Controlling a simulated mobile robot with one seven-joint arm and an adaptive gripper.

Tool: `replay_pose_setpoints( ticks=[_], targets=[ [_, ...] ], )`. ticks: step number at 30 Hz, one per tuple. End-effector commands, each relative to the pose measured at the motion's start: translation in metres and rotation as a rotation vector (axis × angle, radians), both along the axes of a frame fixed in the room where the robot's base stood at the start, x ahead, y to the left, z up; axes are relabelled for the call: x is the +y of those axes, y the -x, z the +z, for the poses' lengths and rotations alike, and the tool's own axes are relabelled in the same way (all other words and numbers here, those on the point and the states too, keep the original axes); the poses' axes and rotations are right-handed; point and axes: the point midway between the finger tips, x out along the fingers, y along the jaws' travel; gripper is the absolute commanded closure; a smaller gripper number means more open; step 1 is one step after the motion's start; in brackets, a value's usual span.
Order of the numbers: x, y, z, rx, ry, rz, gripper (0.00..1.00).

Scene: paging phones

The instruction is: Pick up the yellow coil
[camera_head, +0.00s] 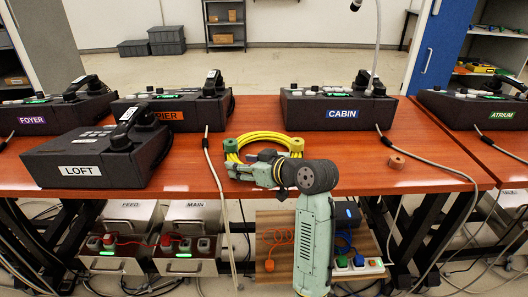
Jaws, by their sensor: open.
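The yellow coil (262,136) lies on the reddish wooden table (375,170), near the middle. It is a looped yellow cable, with a green end piece (230,146) at its left and an olive-yellow one (297,145) at its right. My gripper (257,163) is at the near side of the coil, low over the table's front part, and is open. My pale green arm reaches up to it from below. The gripper and wrist hide the near part of the coil. I cannot tell whether the fingers touch it.
Black phones labelled LOFT (85,160), PIER (180,114), CABIN (338,112), FOYER (45,118) and ATRIUM (480,112) stand around. A grey cable (207,160) hangs over the front edge left of the coil. Below is a wooden board (275,222) with sockets.

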Motion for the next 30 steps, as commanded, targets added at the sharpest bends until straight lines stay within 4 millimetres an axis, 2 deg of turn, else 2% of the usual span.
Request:
replay_pose_setpoints(
  ticks=[6,26,30],
  targets=[
    [0.0,-0.0003,-0.0004,0.0,0.0,0.0,0.55],
    [-0.0003,0.0,-0.0002,0.001,-0.001,0.0,0.99],
    [-0.0003,0.0,-0.0002,0.001,-0.001,0.0,1.0]
  ],
)
